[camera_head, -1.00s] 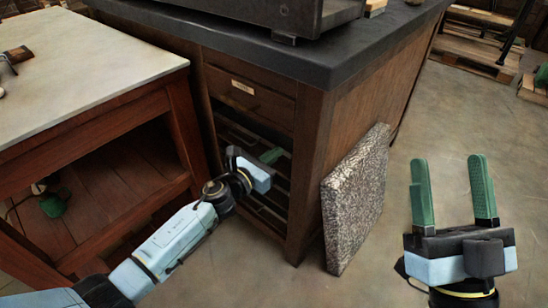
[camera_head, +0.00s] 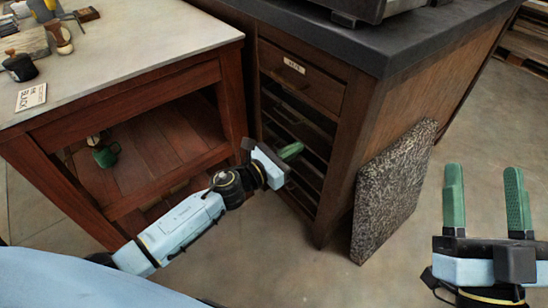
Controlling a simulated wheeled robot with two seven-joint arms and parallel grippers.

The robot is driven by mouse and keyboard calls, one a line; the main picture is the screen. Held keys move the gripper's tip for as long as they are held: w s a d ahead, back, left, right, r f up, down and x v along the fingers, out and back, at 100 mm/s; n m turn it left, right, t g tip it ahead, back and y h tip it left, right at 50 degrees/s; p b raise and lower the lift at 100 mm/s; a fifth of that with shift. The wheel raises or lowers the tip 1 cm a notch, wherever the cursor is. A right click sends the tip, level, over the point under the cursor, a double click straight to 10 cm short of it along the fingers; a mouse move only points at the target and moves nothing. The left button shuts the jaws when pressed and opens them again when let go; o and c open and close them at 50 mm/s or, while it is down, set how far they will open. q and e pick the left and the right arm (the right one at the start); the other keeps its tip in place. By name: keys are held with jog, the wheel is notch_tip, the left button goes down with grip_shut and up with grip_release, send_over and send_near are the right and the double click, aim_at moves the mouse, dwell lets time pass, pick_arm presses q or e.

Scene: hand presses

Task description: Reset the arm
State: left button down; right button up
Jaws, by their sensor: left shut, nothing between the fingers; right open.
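My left arm reaches in from the lower left. My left gripper (camera_head: 289,152) is at the front of the dark wooden cabinet (camera_head: 345,110), by its drawers. Its green fingers are shut and hold nothing; the gripper body hides part of them. My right gripper (camera_head: 486,200) is at the lower right with two green fingers pointing up and wide apart. It is open and empty, above bare floor.
A speckled stone slab (camera_head: 393,190) leans on the cabinet's side, between my grippers. A red-brown table (camera_head: 120,90) with a pale top stands at left, bearing several tools and a small card (camera_head: 31,97). A green can (camera_head: 104,153) sits on its lower shelf. Floor at lower right is clear.

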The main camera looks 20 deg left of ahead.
pick_arm(q)
jog(key=v, duration=0.6)
pick_arm(e)
jog(key=shift+w+f+g, duration=0.45)
jog(key=shift+f+g, duration=0.25)
jog(key=shift+f, duration=0.1)
